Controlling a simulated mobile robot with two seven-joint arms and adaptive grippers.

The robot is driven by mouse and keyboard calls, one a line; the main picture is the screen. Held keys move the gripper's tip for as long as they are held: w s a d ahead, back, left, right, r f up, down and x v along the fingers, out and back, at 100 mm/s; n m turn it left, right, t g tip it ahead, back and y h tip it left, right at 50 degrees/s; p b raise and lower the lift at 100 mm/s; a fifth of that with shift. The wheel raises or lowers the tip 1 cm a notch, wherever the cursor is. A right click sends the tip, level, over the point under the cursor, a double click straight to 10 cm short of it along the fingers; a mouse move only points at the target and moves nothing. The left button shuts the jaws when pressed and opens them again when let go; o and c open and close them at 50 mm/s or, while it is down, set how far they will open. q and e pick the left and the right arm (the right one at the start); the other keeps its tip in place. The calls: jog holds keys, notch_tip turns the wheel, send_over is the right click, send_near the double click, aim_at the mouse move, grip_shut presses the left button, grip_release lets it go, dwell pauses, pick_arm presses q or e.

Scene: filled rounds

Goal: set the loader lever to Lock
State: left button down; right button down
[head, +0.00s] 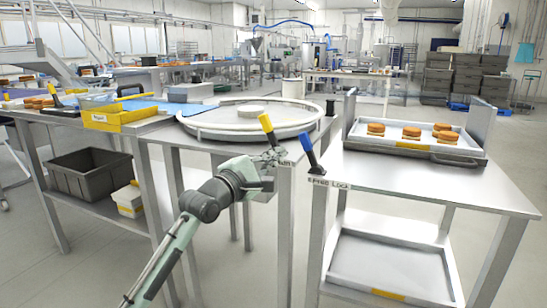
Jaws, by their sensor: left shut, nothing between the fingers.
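A lever with a blue handle (306,143) stands at the near left corner of the right steel table. Its handle leans up and to the left. Below it a label plate (329,184) on the table edge has small lettering, seemingly Free on the left and Lock on the right. A second lever with a yellow handle (266,124) stands at the corner of the turntable bench. My left gripper (273,157) is shut and empty, just below the yellow handle and left of the blue one. Whether it touches the yellow lever's stem I cannot tell. My right gripper is out of view.
A tray (437,153) with orange-brown rounds sits on the right table (420,185). An empty tray (388,262) lies on its lower shelf. A round turntable (215,125) and a yellow box (108,120) are on the left bench. A narrow gap separates the tables.

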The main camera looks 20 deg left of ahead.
aim_at(291, 158)
pick_arm(q)
jog(key=x, duration=0.6)
jog(key=shift+w, duration=0.15)
jog(key=shift+w+d, duration=0.1)
jog(key=shift+w, duration=0.05)
